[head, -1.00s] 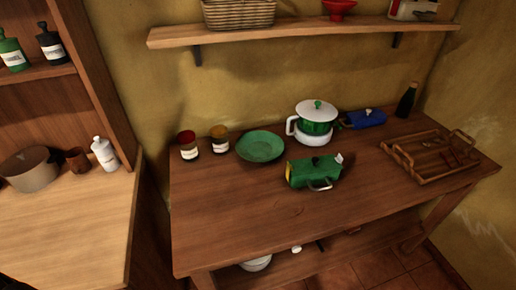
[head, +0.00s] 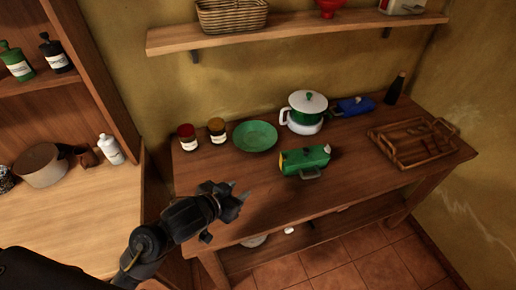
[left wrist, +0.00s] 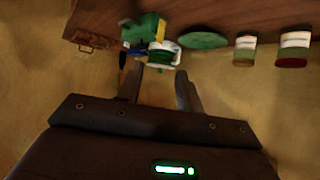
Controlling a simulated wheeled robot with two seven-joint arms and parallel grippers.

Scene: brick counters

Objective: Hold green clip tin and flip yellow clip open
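The green clip tin (head: 304,160) lies on the wooden table, in front of the white and green pot. A small yellow patch (head: 282,160) shows at its left end, perhaps the yellow clip. A grey handle-like part sticks out at its front. My left gripper (head: 232,203) is over the table's front left edge, left of and nearer than the tin, not touching it. In the left wrist view the tin (left wrist: 145,28) appears upside down beyond the fingers, partly overlapped by the pot. The left fingers (left wrist: 158,72) are apart with nothing between them. My right gripper is not in view.
Behind the tin stand a green plate (head: 255,136), a white and green pot (head: 303,118) and two jars (head: 187,138). A blue box (head: 354,105), dark bottle (head: 396,89) and wooden tray (head: 412,146) are to the right. The table's front is mostly clear.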

